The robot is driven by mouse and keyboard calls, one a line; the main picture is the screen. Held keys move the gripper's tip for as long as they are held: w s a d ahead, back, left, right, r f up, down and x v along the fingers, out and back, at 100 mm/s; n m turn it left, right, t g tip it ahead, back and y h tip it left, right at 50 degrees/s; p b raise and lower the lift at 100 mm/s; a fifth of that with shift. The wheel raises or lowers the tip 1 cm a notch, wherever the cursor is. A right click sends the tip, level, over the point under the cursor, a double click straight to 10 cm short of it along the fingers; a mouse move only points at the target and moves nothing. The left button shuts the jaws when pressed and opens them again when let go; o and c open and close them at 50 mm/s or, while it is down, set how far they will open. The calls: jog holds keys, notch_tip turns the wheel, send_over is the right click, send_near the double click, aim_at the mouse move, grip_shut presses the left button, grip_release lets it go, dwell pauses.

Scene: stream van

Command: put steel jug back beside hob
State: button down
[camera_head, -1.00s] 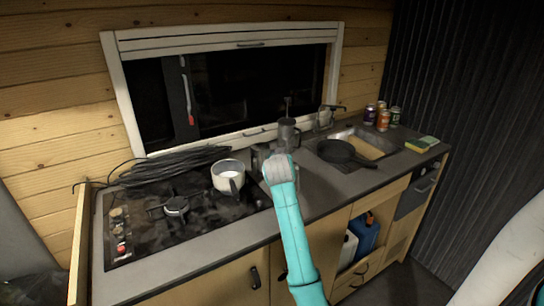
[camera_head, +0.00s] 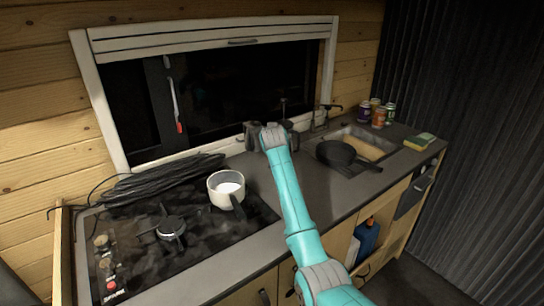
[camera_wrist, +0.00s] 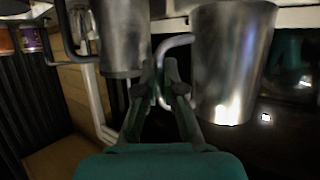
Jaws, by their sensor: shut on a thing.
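The steel jug (camera_wrist: 232,65) is a tapered metal vessel on the right of the wrist view. My gripper (camera_wrist: 167,75) is shut on its looped handle. In the head view the jug (camera_head: 252,136) shows small and dark just left of my gripper (camera_head: 272,138), in front of the window's lower edge. A second steel vessel (camera_wrist: 124,35) is close on the other side of my fingers in the wrist view. The hob (camera_head: 150,262) is at left. I cannot tell whether the held jug touches the counter.
A white saucepan (camera_head: 226,189) stands on the hob's back right, its handle towards the front. Coiled black cable (camera_head: 165,180) lies behind the hob. A black pan (camera_head: 340,153) is by the sink, with cans (camera_head: 379,117) beyond. The counter (camera_head: 325,190) right of the hob is bare.

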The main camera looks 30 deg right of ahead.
jog(key=shift+f, duration=3.75)
jog(key=shift+f, duration=0.15)
jog(key=c, duration=1.3)
grip_release()
jog(key=v, duration=1.2)
